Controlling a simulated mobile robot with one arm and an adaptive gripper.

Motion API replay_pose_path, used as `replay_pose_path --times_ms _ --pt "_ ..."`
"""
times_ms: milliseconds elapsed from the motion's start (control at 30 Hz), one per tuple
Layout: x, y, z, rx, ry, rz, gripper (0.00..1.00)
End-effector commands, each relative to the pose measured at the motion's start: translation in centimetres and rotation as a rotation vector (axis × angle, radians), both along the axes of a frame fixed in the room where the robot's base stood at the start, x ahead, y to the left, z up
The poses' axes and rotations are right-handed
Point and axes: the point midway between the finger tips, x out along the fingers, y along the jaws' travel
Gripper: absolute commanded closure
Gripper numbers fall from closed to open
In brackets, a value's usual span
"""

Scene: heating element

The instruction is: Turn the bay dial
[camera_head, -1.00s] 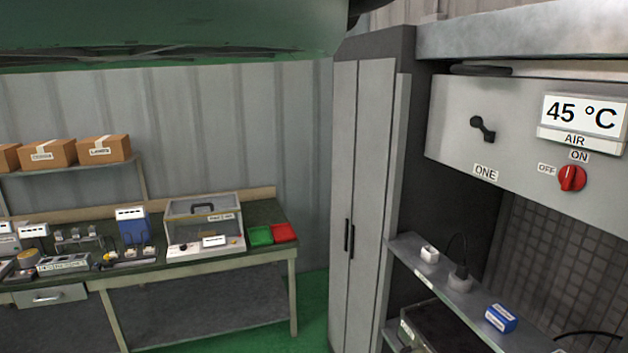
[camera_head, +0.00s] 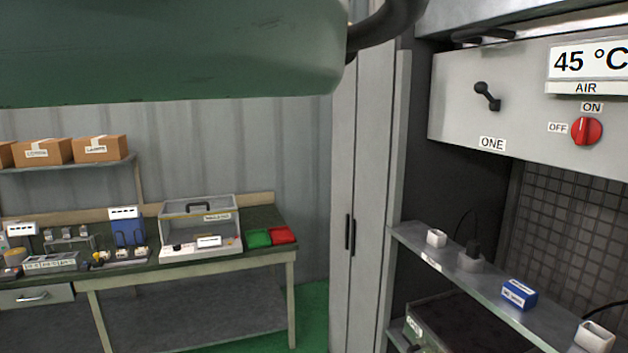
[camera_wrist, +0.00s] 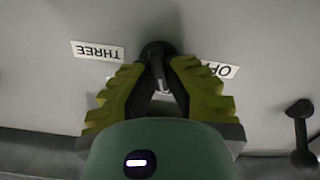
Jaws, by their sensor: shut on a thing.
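In the wrist view, my gripper (camera_wrist: 160,88) has its two yellow-green ribbed fingers closed in on a dark dial handle (camera_wrist: 157,52) on the grey panel. A label reading THREE (camera_wrist: 97,51), upside down, is left of the handle. Another label (camera_wrist: 222,69), partly covered by a finger, is right of it. A second dark handle (camera_wrist: 302,130) stands apart at the right. In the head view, a black dial handle (camera_head: 487,95) sits on the panel above the label ONE (camera_head: 492,144); my gripper is not visible there.
Right of that handle are a red switch (camera_head: 587,131) between OFF and ON labels and a display (camera_head: 590,62) reading 45 °C. Below is a shelf (camera_head: 415,247) with small white and blue items. A workbench (camera_head: 267,214) stands at the left.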

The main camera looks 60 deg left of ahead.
Motion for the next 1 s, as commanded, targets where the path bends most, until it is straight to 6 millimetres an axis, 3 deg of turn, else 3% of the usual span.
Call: replay_pose_path --times_ms 33,567,1000 --pt "0.0 0.0 -0.65 0.013 -0.007 0.0 1.0" --pt "0.03 -0.1 -0.58 0.202 -0.053 0.0 1.0" --pt "0.02 -0.22 -0.37 0.55 -0.153 0.0 1.0"
